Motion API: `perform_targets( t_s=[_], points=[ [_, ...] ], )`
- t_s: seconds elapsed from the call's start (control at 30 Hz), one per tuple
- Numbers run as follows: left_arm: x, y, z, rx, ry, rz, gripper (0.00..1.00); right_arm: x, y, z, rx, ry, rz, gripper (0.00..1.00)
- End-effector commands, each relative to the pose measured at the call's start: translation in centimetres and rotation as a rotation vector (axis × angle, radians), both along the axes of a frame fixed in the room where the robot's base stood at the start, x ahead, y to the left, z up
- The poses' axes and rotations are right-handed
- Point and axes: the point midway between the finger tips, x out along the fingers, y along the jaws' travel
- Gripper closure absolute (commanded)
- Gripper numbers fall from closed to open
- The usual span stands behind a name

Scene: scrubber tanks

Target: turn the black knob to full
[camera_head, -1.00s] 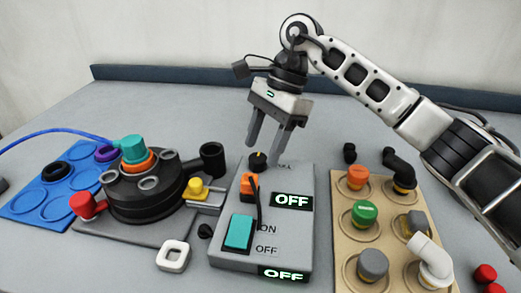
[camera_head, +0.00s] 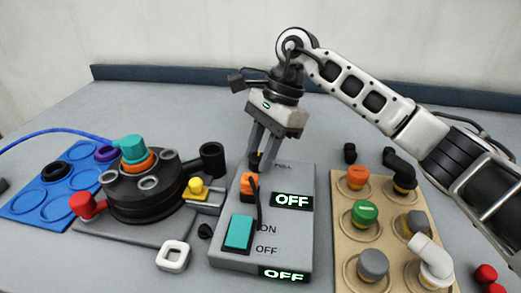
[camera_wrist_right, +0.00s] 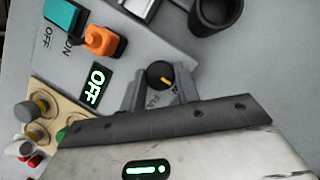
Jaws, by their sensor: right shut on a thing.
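The black knob (camera_wrist_right: 160,75) sits at the far end of the grey control box (camera_head: 300,233). It is round with a yellow pointer mark. In the right wrist view its mark points toward the lower right, near a partly hidden "FULL" label (camera_wrist_right: 153,99). My right gripper (camera_head: 262,162) reaches down from above and its fingers are closed around the knob, one on each side. In the head view the fingers mostly hide the knob. It also shows in the right wrist view (camera_wrist_right: 160,90). My left gripper is not in view.
The box carries an orange switch (camera_head: 248,185), a teal rocker (camera_head: 239,232) and displays reading OFF (camera_head: 292,201). A black round tank unit (camera_head: 145,200) with coloured caps stands left. A tan tray (camera_head: 345,248) of caps stands right. Grey table behind the box is clear.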

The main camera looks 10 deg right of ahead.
Motion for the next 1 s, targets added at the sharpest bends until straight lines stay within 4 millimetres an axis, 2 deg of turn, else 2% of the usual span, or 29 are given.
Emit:
perform_targets(
  t_s=[0.27, 1.0],
  points=[
    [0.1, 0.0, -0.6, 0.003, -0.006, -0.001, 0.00, -0.1, -0.1, -0.1, 0.000, -0.002, -0.139, 0.91],
    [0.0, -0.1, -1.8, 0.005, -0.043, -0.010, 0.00, -0.5, 0.0, -0.1, 0.001, -0.006, -0.800, 0.91]
  ],
)
